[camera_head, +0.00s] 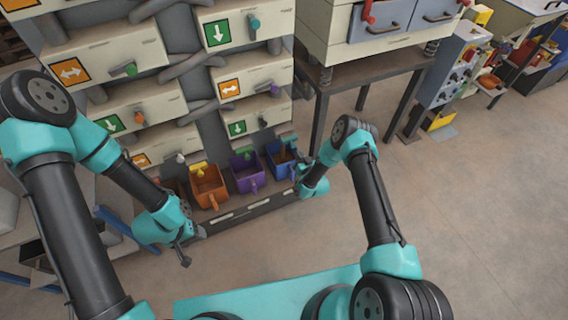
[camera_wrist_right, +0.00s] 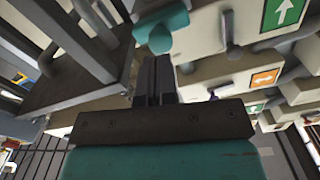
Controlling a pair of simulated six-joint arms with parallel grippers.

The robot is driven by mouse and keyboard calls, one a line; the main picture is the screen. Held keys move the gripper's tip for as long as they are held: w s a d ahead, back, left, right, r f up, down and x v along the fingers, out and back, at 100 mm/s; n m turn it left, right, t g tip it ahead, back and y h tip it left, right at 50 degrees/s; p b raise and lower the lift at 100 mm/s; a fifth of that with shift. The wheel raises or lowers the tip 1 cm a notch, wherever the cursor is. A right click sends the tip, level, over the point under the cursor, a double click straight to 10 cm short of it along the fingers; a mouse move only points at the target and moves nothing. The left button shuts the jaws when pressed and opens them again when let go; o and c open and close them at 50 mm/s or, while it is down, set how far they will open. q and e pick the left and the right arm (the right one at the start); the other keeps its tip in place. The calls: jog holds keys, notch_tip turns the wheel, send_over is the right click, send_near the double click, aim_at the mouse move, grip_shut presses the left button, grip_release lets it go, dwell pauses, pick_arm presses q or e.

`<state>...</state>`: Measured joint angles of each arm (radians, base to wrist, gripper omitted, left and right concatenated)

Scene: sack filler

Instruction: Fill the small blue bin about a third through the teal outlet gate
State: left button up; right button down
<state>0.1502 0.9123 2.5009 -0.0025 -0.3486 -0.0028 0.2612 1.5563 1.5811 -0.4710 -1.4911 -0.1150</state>
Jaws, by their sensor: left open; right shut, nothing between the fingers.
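The small blue bin (camera_head: 272,162) stands at the right end of the row of bins under the dispenser. Brownish material shows inside it; its level is hard to judge. A teal outlet part (camera_head: 287,140) shows just above the blue bin. The right wrist view shows a large teal part with a rounded knob (camera_wrist_right: 160,39) just beyond my fingertips; I cannot tell if they touch it. My right gripper (camera_wrist_right: 154,75) is shut and empty, and in the head view its arm reaches beside the blue bin. My left gripper (camera_head: 184,252) is open and empty, low in front of the bins.
An orange bin (camera_head: 210,188) and a purple bin (camera_head: 246,173) stand left of the blue one. Cream hoppers (camera_head: 130,50) with coloured knobs rise above. A metal-legged table (camera_head: 365,70) stands to the right. The floor (camera_head: 470,200) at right is clear.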

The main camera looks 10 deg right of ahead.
aim_at(294, 147)
dwell(0.4)
jog(key=shift+x, duration=2.8)
jog(key=v, duration=0.9)
jog(key=shift+s, duration=0.1)
jog(key=s+r+g, duration=0.4)
jog(key=s+g, duration=0.1)
jog(key=s, duration=0.5)
jog(key=s+r+m+g, duration=0.1)
jog(key=s+r+g, duration=0.4)
jog(key=s, duration=0.6)
jog(key=s+r+g, duration=0.4)
jog(key=s+g, duration=0.2)
jog(key=s, duration=0.4)
jog(key=shift+a+r+m+g, duration=0.2)
jog(key=shift+a+m+g, duration=0.05)
jog(key=shift+m+g, duration=0.15)
jog(key=shift+s, duration=0.1)
